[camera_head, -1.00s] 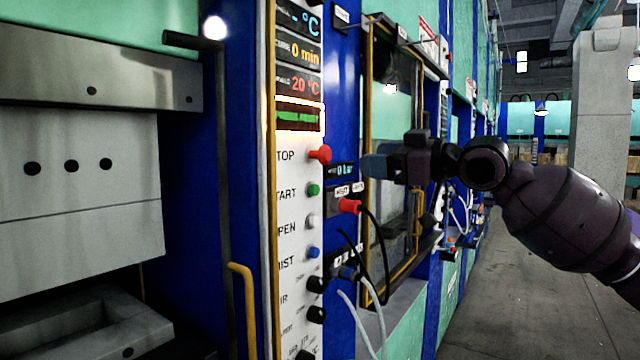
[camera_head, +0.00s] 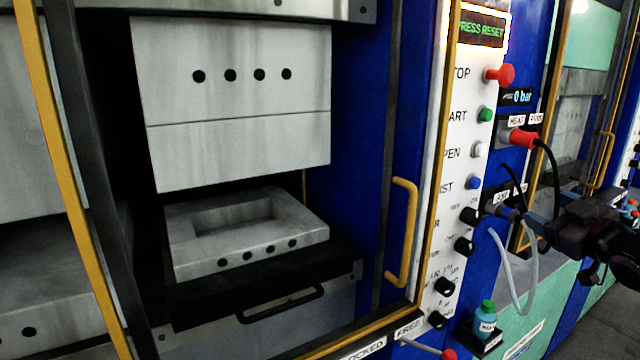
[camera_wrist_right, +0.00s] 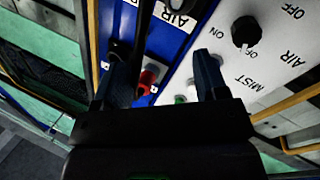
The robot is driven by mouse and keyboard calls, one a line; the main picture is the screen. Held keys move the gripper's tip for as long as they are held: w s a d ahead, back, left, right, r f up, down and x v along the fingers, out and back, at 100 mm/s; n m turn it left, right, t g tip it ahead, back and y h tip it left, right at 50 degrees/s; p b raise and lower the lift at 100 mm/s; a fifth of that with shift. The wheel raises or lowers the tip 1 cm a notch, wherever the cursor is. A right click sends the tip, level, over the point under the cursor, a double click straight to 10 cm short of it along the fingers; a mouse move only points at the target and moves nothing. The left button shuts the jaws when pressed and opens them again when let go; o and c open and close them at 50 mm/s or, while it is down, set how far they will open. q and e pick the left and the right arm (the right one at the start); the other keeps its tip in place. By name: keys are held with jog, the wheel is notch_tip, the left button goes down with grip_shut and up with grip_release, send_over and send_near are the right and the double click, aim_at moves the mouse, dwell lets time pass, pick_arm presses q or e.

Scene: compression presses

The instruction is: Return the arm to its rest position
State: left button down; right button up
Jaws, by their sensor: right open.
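My right gripper (camera_head: 536,219) is at the right of the head view, in front of the press's control panel. In the right wrist view its two fingers (camera_wrist_right: 162,75) stand apart with nothing between them. The white control panel (camera_head: 470,130) carries a red stop button (camera_head: 500,75), a green start button (camera_head: 485,115), a white button, a blue button and several black knobs. The gripper appears near the cables right of the panel; I cannot tell whether it touches anything. My left gripper is not in view.
The open press has a grey upper block (camera_head: 240,100) above a lower mould (camera_head: 250,225) with a hollow. A yellow handle (camera_head: 402,235) stands beside the panel. A small green-capped bottle (camera_head: 485,318) sits below the knobs. Black and white cables hang close to my right gripper.

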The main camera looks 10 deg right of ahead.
jog(key=s+a+f+m+g+h, duration=0.1)
jog(key=s+a+f, duration=0.1)
jog(key=f, duration=0.6)
jog(key=s+a+f+g, duration=0.1)
jog(key=s+a+f, duration=0.1)
jog(key=f, duration=0.7)
jog(key=s+a+f+m+g+h, duration=0.1)
jog(key=s+a+f, duration=0.15)
jog(key=f, duration=0.55)
jog(key=s+a+f+m+g, duration=0.3)
jog(key=s+a+f+m, duration=0.1)
jog(key=s+a+f, duration=1)
jog(key=s+f, duration=0.3)
jog(key=f, duration=0.1)
jog(key=shift+a+f, duration=0.25)
jog(key=shift+f, duration=0.15)
dwell(0.5)
